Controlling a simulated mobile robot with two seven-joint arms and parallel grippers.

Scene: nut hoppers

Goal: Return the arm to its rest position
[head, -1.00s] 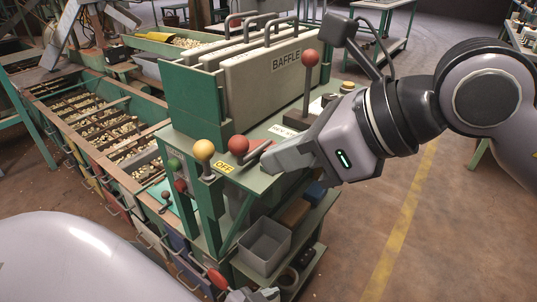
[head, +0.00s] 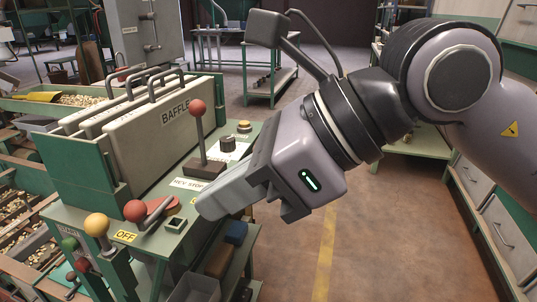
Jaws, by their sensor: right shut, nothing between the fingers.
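My right arm comes in from the right, and its gripper (head: 208,204) is shut and empty. The fingers are above the right edge of the green control panel (head: 202,184), pointing left and down. A lever with a red knob (head: 135,210) lies low on the panel beside the yellow OFF label (head: 125,236), left of the fingertips and apart from them. An upright lever with a red knob (head: 196,107) stands behind the gripper, near the REV STOP label. My left gripper is not in view.
Baffle plates (head: 147,130) with handles stand behind the panel. A grey bin (head: 195,288) is on the shelf below. Open floor (head: 380,240) lies to the right.

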